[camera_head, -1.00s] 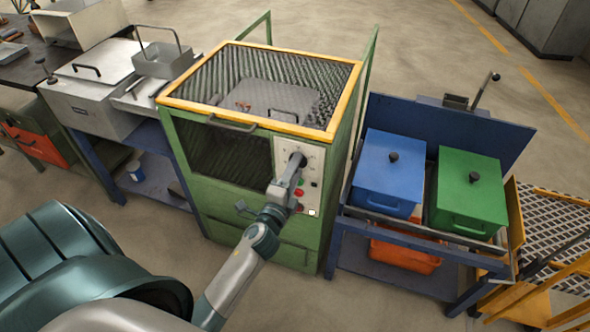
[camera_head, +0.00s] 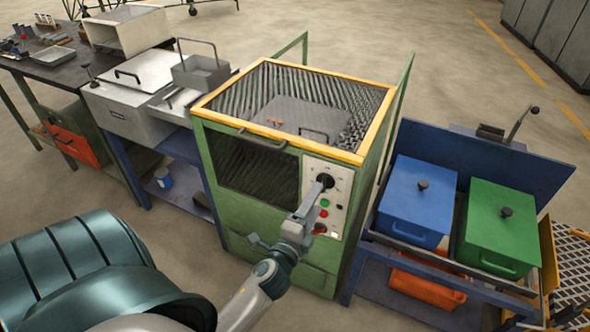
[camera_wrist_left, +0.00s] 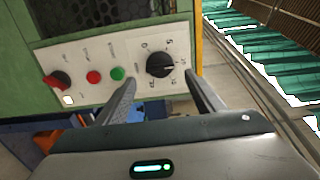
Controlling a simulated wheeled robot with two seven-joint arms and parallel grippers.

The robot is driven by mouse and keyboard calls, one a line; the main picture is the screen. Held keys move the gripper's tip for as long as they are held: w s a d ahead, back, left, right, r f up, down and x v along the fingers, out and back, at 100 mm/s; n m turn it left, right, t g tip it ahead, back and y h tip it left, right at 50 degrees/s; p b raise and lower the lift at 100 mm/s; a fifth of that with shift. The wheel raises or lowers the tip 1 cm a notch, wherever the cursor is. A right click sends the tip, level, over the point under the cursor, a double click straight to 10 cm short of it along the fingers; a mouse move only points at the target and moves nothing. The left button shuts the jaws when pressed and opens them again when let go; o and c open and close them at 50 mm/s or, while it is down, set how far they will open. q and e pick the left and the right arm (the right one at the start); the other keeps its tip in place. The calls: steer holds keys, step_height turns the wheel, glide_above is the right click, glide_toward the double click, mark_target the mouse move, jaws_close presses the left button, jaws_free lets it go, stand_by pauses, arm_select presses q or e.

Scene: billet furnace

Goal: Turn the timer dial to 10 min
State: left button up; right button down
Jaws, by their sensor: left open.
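The timer dial (camera_wrist_left: 160,64) is a round black knob on a white control panel (camera_wrist_left: 90,66) at the right of the green furnace's front. In the head view the dial (camera_head: 325,181) shows near the panel's top, just beyond my left gripper (camera_head: 309,203). In the left wrist view my left gripper (camera_wrist_left: 160,95) is open and empty, its two fingers pointing at the panel, one to each side below the dial. The fingers look apart from the dial. The dial's numbers are small and its exact setting is hard to read. My right gripper is not in view.
The panel also carries a green button (camera_wrist_left: 117,73), a red button (camera_wrist_left: 94,77) and a red-and-black switch (camera_wrist_left: 57,80). The furnace (camera_head: 235,225) has a yellow-rimmed mesh top. A blue box (camera_head: 416,200) and a green box (camera_head: 497,226) stand on a blue bench to the right.

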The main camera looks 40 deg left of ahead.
arm_select(q)
steer(key=b+v, duration=0.2)
steer(key=v, duration=1)
steer(key=shift+b, duration=0.4)
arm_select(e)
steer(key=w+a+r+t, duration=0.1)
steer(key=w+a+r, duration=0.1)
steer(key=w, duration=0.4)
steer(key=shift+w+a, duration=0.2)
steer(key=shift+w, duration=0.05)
arm_select(q)
steer(key=shift+r, duration=0.1)
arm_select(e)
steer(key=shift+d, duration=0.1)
